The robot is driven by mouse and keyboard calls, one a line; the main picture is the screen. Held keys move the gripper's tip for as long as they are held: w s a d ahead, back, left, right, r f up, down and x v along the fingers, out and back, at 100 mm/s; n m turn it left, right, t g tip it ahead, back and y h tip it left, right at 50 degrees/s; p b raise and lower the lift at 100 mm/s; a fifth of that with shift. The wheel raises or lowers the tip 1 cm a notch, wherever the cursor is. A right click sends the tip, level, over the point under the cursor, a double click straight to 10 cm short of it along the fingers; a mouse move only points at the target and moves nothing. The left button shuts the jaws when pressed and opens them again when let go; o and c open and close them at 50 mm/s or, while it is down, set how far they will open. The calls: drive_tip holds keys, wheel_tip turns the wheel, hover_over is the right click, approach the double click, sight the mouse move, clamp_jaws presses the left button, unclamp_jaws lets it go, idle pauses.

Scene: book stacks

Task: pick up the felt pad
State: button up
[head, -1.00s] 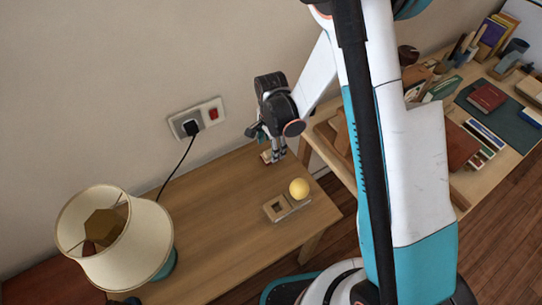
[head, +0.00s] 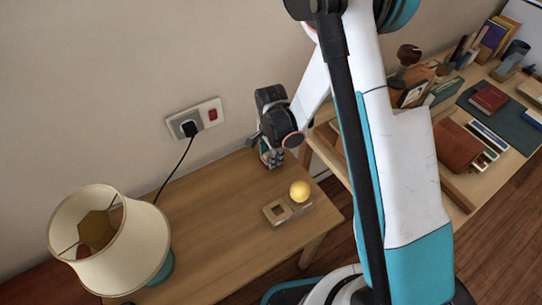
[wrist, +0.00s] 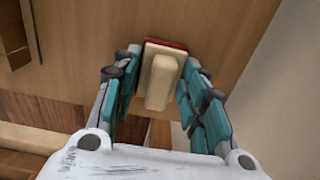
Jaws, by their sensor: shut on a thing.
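The felt pad (wrist: 160,85) shows in the wrist view as a pale beige block on a wider beige base with a dark red edge. It is between the two teal fingers of my gripper (wrist: 159,68), which is shut on it. In the head view my gripper (head: 270,155) is low over the back right part of the wooden table (head: 215,220), by the wall. The fingers mostly hide the pad there. I cannot tell whether the pad touches the tabletop.
A wooden holder (head: 277,212) with a yellow ball (head: 300,191) is in front of my gripper. A lamp (head: 105,235) stands at the left. A wall socket (head: 195,120) with a plugged cord is behind. A cluttered desk (head: 455,190) is at the right.

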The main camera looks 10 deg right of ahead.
wheel_tip(320, 180, up, 20)
drive_tip(key=p, duration=0.6)
drive_tip(key=shift+p, duration=0.3)
drive_tip(key=o, duration=0.5)
drive_tip(key=c, duration=0.4)
